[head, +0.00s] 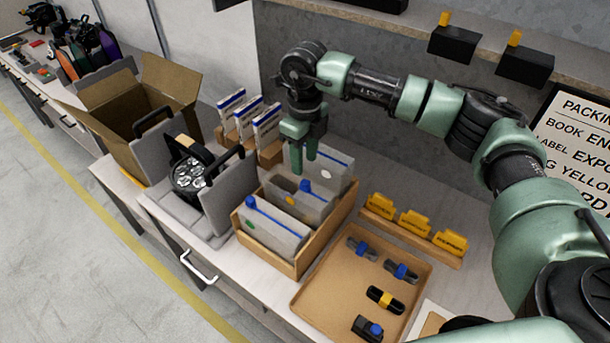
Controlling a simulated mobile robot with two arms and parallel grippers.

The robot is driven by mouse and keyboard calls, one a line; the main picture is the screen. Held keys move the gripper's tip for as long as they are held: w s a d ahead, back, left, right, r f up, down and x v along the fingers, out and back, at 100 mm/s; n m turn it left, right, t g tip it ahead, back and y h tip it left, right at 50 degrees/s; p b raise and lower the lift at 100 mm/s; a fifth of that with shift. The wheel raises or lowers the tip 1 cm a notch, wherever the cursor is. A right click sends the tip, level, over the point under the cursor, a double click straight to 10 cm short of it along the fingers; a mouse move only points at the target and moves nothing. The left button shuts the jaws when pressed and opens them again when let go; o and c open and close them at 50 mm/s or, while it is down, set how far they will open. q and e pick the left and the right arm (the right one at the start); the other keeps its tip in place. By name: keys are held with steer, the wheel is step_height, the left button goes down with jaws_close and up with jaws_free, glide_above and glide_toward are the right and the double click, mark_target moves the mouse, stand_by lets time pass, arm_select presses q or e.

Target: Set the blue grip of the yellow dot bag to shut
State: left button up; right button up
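My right gripper (301,146) points down above the back of an open wooden box (307,268). Its two green fingers are apart with nothing seen between them. Several clear bags with blue parts stand in the box. The front bag (270,232) has a green dot and a blue piece at its upper left. The middle bag (313,209) has a blue piece near its top. The back bag (337,168) has a blue strip and is partly behind the gripper. My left gripper is out of view.
Right of the box is a tray (316,309) with several small tools. Yellow label holders (413,224) stand behind it. Left are a grey case (221,198) with a round lamp, and an open cardboard box (150,95). White-and-blue packets (266,121) stand behind.

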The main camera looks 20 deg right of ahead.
mark_target(305, 182)
steer(key=shift+d+f, duration=0.15)
step_height(305, 182, down, 6)
steer(key=p, duration=0.3)
steer(key=shift+f, duration=0.65)
steer(key=shift+c, duration=0.3)
jaws_close()
steer(key=shift+w, duration=0.15)
stand_by(0.3)
